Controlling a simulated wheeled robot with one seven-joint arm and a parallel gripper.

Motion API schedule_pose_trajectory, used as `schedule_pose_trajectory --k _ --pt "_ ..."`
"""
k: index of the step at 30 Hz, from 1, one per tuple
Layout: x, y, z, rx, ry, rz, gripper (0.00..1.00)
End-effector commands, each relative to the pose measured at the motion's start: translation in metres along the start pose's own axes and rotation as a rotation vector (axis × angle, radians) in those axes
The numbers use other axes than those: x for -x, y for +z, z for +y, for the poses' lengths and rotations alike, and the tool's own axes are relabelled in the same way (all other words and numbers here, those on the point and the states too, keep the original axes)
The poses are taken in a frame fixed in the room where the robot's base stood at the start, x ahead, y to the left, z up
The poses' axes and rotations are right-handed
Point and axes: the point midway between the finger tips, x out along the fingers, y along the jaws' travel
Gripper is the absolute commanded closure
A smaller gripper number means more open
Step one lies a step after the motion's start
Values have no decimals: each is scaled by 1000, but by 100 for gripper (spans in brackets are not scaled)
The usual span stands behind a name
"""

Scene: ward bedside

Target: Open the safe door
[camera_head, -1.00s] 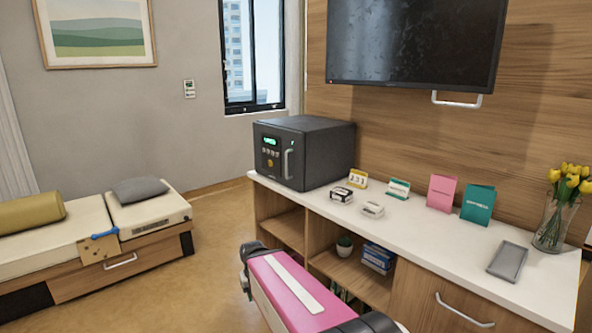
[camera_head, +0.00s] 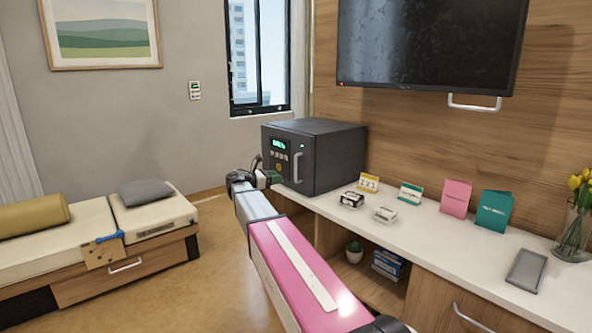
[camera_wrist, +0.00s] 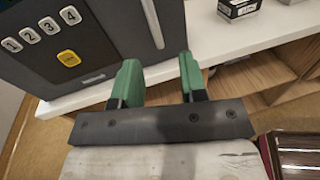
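The dark grey safe (camera_head: 335,150) stands at the left end of the white counter, its door shut. Its front has a lit green display (camera_head: 280,144), keys and a vertical silver handle (camera_head: 297,163). In the wrist view, the keypad (camera_wrist: 42,32), a yellow key (camera_wrist: 68,58) and the handle (camera_wrist: 152,22) show close by. My gripper (camera_wrist: 157,78) has two green fingers, apart with nothing between them, below and in front of the safe door. In the head view my gripper (camera_head: 270,178) is by the safe's lower front, partly hidden by my arm.
The white counter (camera_head: 440,240) carries small boxes (camera_head: 352,199), cards (camera_head: 456,197), a grey tray (camera_head: 526,270) and a tulip vase (camera_head: 575,230). Open shelves lie below the counter edge. A bench with cushions (camera_head: 145,193) stands at left, with clear floor between.

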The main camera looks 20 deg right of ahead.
Motion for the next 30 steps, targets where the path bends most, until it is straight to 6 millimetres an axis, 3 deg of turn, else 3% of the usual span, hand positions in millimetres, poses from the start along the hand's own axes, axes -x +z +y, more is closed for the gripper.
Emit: schedule_pose_trajectory --k 3,7,21,30 --pt "0 17 11 50 -2 -56 61" --pt "-8 21 11 65 -5 -70 61" --pt "-84 26 11 62 -4 -67 61" --pt "-106 27 11 61 -3 -66 61"
